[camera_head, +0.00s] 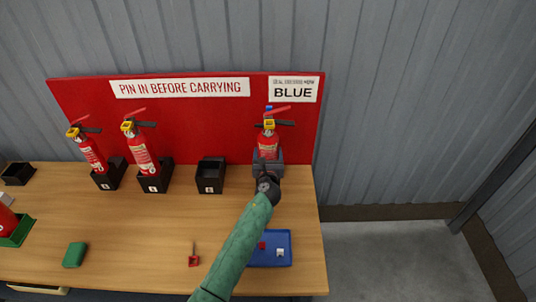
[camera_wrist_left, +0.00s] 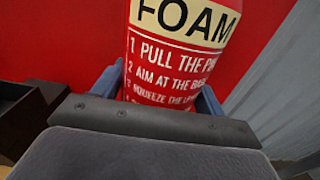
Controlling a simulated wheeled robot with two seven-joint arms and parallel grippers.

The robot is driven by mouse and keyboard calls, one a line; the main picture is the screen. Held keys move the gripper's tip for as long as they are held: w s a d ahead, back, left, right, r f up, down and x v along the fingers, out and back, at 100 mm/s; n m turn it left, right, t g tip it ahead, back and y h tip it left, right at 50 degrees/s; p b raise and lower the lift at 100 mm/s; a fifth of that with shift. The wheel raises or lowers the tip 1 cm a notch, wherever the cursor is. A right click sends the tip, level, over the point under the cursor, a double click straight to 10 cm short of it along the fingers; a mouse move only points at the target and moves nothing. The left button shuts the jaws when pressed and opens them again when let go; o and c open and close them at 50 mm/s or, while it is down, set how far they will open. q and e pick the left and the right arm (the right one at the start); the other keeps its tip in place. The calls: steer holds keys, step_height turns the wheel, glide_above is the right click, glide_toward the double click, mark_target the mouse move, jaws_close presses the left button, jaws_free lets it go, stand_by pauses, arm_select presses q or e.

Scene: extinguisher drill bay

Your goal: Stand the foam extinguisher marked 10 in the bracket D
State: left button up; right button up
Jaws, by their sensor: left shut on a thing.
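A red foam extinguisher (camera_head: 268,145) stands upright against the red board at the right end, with a yellow collar, black handle and red lever. The word FOAM shows on its label in the left wrist view (camera_wrist_left: 180,60); no number 10 can be read. My left gripper (camera_head: 267,165) is shut on its lower body, with blue-grey fingers on both sides. Its base is hidden behind my gripper, so I cannot tell whether it sits in a bracket. An empty black bracket (camera_head: 211,187) stands to its left; its letter is too small to read. My right gripper is not in view.
Two more extinguishers stand in black brackets, one at left (camera_head: 94,154) and one nearer (camera_head: 144,158). A blue tray (camera_head: 285,240) with small items, a red pin-like piece (camera_head: 194,261) and a green block (camera_head: 75,255) lie on the wooden table (camera_head: 140,240). A sign reads BLUE (camera_head: 293,92).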

arm_select(q)
steer(key=shift+r, duration=0.25)
steer(key=o, duration=1)
steer(key=shift+f, duration=0.3)
steer(key=o, duration=0.5)
steer(key=shift+s+r, duration=0.1)
steer(key=shift+c, duration=0.2)
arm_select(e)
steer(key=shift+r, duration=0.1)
arm_select(q)
steer(key=shift+s, duration=0.15)
steer(key=s+b, duration=0.3)
steer(key=s, duration=0.8)
steer(key=shift+s, duration=0.3)
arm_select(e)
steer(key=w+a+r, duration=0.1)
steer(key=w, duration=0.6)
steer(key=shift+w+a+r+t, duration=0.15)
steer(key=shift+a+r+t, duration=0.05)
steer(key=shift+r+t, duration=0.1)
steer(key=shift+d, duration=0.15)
